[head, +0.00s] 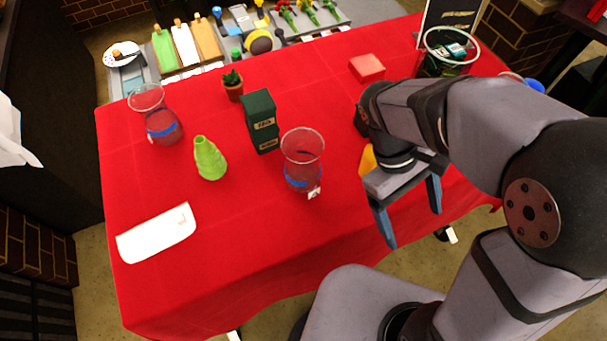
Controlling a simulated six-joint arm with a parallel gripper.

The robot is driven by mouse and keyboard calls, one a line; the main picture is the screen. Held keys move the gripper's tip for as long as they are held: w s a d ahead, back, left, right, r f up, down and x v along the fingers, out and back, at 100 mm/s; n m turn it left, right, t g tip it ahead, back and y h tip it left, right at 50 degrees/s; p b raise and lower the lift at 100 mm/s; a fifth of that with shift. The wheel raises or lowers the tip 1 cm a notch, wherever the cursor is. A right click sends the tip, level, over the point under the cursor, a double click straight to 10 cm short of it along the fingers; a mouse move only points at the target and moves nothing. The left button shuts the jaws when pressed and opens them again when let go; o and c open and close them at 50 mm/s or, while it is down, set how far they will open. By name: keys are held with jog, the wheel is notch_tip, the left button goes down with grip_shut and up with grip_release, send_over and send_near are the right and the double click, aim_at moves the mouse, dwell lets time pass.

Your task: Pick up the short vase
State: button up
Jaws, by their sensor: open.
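Two clear glass vases with blue bands stand on the red tablecloth. One glass vase (303,158) is near the middle, with a small white tag at its base. The other glass vase (157,115), with a flared rim, is at the far left. A ridged light-green vase-like object (209,160) stands between them, nearer the front. I cannot tell for certain which is the short vase. My gripper (411,222) is open and empty, its two blue-grey fingers pointing down, to the right of the middle glass vase and apart from it.
A potted plant (233,85), red box (367,67) and white cloth or paper (156,233) are on the table (230,270). The front middle is clear.

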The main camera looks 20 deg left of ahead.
jog(key=w+a+r+n+t+h+b, duration=0.1)
jog(key=a+r+n+t+h+b, duration=0.1)
jog(key=a+r+n+t+h, duration=0.4)
notch_tip(320, 180, up, 3)
jog(key=n+t+y+b, duration=0.3)
jog(key=t+y+b, duration=0.1)
jog(key=y, duration=0.3)
send_over(293, 178)
jog(key=a, duration=0.1)
jog(key=s+f+n+t+b, duration=0.1)
jog(key=f+n+t, duration=0.1)
jog(key=n, duration=0.2)
jog(key=s+f+n+t+y+b, duration=0.1)
jog(key=f+n+t, duration=0.1)
jog(key=f+n, duration=0.1)
jog(key=s+f+n+t+b, duration=0.1)
jog(key=f+n, duration=0.2)
jog(key=n, duration=0.2)
jog(key=shift+s+d+f+n+t, duration=0.1)
jog(key=shift+d+f+n+t, duration=0.05)
jog(key=shift+f+n+t, duration=0.2)
jog(key=shift+d+f+n+t+y, duration=0.1)
jog(key=shift+f+n+t+y, duration=0.1)
jog(key=shift+n+t+y, duration=0.4)
jog(key=shift+g, duration=0.25)
jog(key=shift+p+x, duration=0.65)
jog(key=shift+x, duration=3)
jog(key=shift+s+d+f, duration=0.1)
